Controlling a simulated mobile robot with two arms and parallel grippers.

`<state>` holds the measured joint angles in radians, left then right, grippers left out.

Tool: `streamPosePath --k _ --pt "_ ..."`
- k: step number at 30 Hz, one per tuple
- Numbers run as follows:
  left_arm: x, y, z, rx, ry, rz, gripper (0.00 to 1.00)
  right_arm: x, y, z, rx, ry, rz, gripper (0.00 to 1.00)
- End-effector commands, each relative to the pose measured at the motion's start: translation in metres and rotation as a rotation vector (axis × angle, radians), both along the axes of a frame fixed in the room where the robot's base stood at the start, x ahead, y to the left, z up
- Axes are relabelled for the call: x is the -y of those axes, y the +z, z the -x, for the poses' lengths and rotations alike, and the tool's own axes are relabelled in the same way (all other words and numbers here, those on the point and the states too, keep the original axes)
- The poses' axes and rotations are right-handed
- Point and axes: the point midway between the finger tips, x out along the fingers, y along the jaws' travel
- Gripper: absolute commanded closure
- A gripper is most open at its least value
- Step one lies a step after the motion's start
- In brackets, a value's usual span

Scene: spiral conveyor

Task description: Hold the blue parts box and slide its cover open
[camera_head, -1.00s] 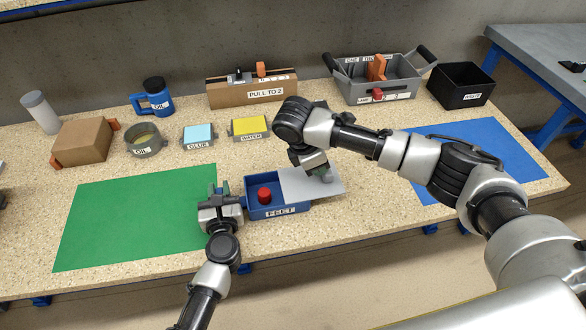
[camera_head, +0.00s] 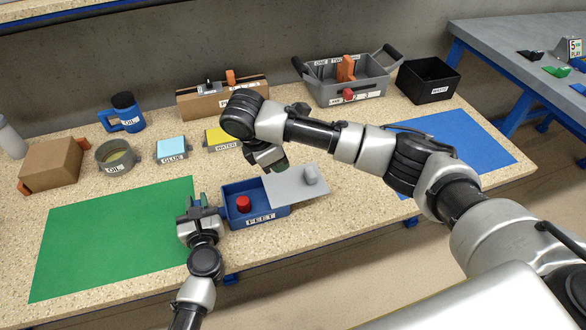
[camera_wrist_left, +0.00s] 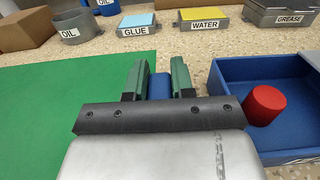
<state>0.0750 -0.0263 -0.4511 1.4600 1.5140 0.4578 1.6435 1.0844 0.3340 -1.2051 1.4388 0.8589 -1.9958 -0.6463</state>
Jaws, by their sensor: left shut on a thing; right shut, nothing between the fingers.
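The blue parts box (camera_head: 229,217), labelled FEET, stands on the bench with its left part uncovered and a red cylinder (camera_head: 243,204) inside. Its grey cover (camera_head: 292,193) reaches past the box's right end, with a grey knob (camera_head: 311,174) on top. My left gripper (camera_head: 203,208) is shut on the box's blue tab at its left end; the tab also shows between the green fingers in the left wrist view (camera_wrist_left: 160,84). My right gripper (camera_head: 278,168) is shut and empty at the cover's back left edge, away from the knob; whether it touches the cover is unclear.
A green mat (camera_head: 110,240) lies left of the box and a blue mat (camera_head: 465,140) to the right. Behind stand the GLUE box (camera_head: 171,149), the WATER box (camera_head: 220,139), an OIL pot (camera_head: 116,158) and a black WASTE bin (camera_head: 428,82).

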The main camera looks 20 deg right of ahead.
Motion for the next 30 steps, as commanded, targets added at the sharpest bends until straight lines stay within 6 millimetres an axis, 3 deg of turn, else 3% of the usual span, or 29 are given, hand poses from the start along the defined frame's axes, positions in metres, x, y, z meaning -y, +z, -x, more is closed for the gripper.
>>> streamPosePath --k 3,9,21,22,27,30 --pt "-0.001 -0.006 0.002 -0.012 0.002 -0.003 1.00 -0.009 0.023 -0.001 0.007 0.003 0.002 1.00" --pt "-0.001 -0.006 0.002 -0.012 0.001 -0.003 1.00 -0.018 0.045 0.000 0.002 0.002 0.000 1.00" --pt "-0.001 -0.006 0.002 -0.012 0.001 -0.002 1.00 -0.021 0.052 0.000 0.000 0.001 0.000 1.00" --pt "-0.001 -0.006 0.002 -0.012 0.001 -0.002 0.75 -0.021 0.052 0.000 0.000 0.001 0.000 1.00" --pt "-0.001 -0.005 0.001 -0.008 0.001 -0.002 0.49 -0.021 0.052 0.000 0.000 0.001 0.000 1.00" --pt "-0.001 -0.003 0.001 -0.006 0.001 -0.001 0.47 -0.021 0.052 0.000 0.000 0.001 0.000 1.00"
